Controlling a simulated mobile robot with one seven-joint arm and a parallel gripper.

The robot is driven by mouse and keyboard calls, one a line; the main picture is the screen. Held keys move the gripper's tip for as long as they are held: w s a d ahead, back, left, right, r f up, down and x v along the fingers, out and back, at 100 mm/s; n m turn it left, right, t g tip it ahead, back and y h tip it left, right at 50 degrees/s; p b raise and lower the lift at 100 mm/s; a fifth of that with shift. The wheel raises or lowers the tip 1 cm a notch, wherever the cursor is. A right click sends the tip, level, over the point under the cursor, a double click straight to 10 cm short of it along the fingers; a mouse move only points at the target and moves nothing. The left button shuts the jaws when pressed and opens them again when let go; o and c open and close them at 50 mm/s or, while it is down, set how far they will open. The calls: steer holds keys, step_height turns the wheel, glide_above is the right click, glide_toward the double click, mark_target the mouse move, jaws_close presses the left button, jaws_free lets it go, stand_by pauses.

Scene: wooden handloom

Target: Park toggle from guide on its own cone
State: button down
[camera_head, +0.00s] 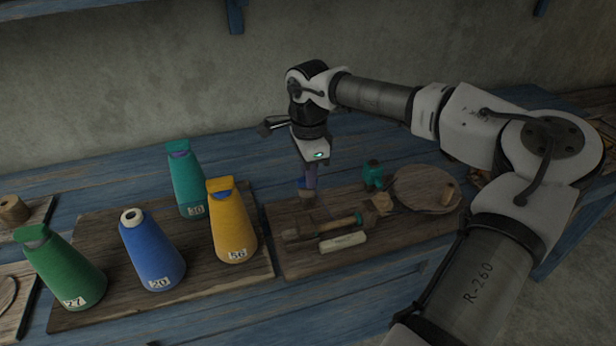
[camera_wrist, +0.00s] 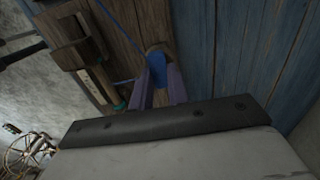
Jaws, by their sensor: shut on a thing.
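My gripper (camera_head: 308,184) points down over the left part of the right board. Its purple fingers are closed around a blue toggle, seen between the fingertips in the wrist view (camera_wrist: 157,70). A round wooden piece, perhaps the guide (camera_wrist: 158,48), lies right beyond the toggle; I cannot tell whether they still touch. A blue thread (camera_wrist: 125,80) runs near the left finger. The blue cone (camera_head: 153,252), labelled 20, stands upright on the left board with a bare, pale ring top. My gripper is to its right and farther back.
The green cone (camera_head: 66,268), the teal cone (camera_head: 186,182) and the yellow cone (camera_head: 232,227) stand around the blue one, each with a coloured piece on top. On the right board lie wooden tools (camera_head: 320,227), a small teal item (camera_head: 373,175) and a round wooden disc (camera_head: 422,190).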

step_height(320, 180, up, 10)
steer(key=shift+f+b, duration=0.15)
steer(key=shift+b, duration=0.2)
steer(key=shift+a, duration=0.1)
